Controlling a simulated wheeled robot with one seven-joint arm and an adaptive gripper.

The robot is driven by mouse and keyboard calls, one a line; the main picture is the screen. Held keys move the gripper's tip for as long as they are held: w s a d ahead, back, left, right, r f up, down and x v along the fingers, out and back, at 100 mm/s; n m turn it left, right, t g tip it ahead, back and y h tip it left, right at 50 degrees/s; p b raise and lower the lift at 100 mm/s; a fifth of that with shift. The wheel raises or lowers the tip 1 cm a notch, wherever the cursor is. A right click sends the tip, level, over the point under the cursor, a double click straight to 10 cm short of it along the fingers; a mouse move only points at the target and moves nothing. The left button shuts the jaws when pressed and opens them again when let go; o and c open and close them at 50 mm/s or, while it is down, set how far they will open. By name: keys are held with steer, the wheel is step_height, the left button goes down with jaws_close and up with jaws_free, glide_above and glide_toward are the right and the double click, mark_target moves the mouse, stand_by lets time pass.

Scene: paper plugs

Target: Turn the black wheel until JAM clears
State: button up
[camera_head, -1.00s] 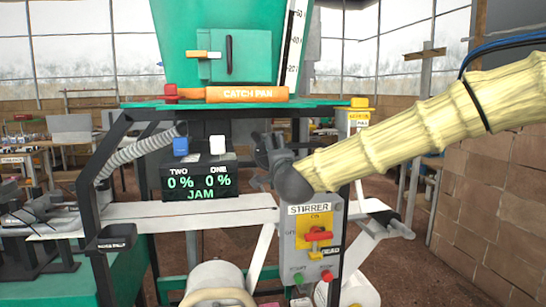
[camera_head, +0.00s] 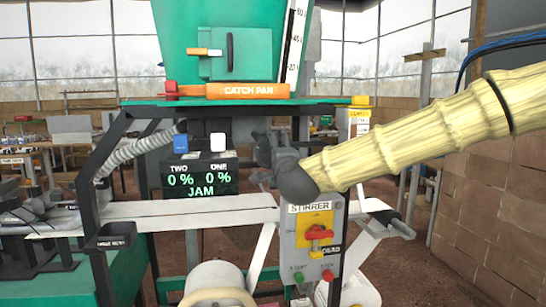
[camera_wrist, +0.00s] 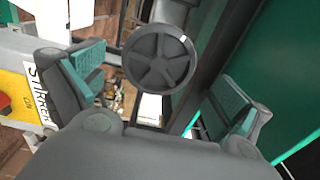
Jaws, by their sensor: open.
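The black wheel (camera_wrist: 160,58), a spoked disc, sits between the two spread fingers of my gripper (camera_wrist: 158,78) in the wrist view, with a visible gap on each side. My gripper is open and holds nothing. In the head view my gripper (camera_head: 274,150) is above the STIRRER panel, and I cannot make out the wheel behind it. The black display (camera_head: 200,178) shows TWO 0 %, ONE 0 % and JAM in green letters.
The STIRRER box (camera_head: 312,240) with a red switch is just below my gripper. An orange CATCH PAN bar (camera_head: 247,91) runs under the green hopper (camera_head: 190,25). A grey hose (camera_head: 140,150) and dark frame posts are left of the display.

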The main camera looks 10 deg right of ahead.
steer(key=shift+d+m+b, duration=0.1)
steer(key=shift+m+b, duration=4.6)
steer(key=shift+m, duration=0.7)
steer(key=shift+w, duration=0.15)
steer(key=shift+w+f, duration=0.1)
steer(key=shift+w, duration=1.8)
steer(key=c, duration=0.9)
